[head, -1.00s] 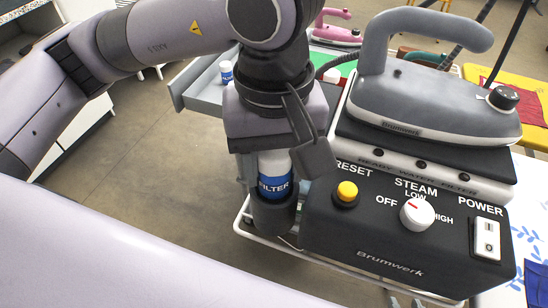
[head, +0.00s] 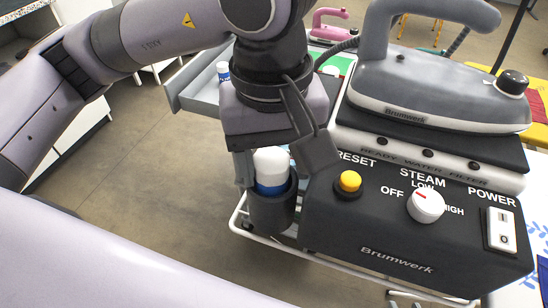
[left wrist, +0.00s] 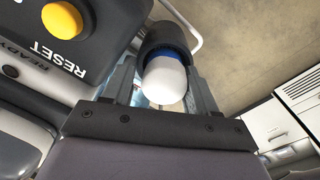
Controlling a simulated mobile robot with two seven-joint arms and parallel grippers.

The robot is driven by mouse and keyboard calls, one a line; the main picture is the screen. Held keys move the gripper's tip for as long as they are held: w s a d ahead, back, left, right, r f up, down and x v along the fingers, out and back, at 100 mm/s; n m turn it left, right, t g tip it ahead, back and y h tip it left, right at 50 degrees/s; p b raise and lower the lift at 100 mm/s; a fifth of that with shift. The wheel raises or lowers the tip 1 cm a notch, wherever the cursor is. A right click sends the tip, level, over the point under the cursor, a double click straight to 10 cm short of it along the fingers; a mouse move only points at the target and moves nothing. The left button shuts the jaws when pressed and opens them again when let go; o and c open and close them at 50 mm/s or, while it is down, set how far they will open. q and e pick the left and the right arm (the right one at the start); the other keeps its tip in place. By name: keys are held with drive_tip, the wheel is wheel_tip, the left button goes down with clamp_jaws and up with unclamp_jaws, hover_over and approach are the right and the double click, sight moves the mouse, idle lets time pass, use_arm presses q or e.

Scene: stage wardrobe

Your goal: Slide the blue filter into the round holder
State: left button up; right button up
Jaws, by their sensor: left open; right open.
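The blue filter (head: 271,172), a cylinder with a white cap and blue band, stands upright in the dark round holder (head: 272,212) beside the control box. Its lower part is hidden inside the holder; the white cap and some blue stand above the rim. In the left wrist view the cap (left wrist: 165,82) and the holder (left wrist: 168,36) line up. My left gripper (head: 278,165) is above the holder, open, with a finger on either side of the filter. In the left wrist view its fingers (left wrist: 163,96) stand apart around the cap. My right gripper is not in view.
The dark control box (head: 400,230) with yellow reset button (head: 349,182) and white steam knob (head: 426,205) is close right of the holder. A grey iron (head: 430,85) rests above it. Another blue-and-white cylinder (head: 223,72) stands on a grey tray (head: 195,90) behind. Open floor lies left.

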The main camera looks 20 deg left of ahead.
use_arm(q)
drive_tip(key=shift+s+r, duration=0.1)
drive_tip(key=shift+r, duration=3.45)
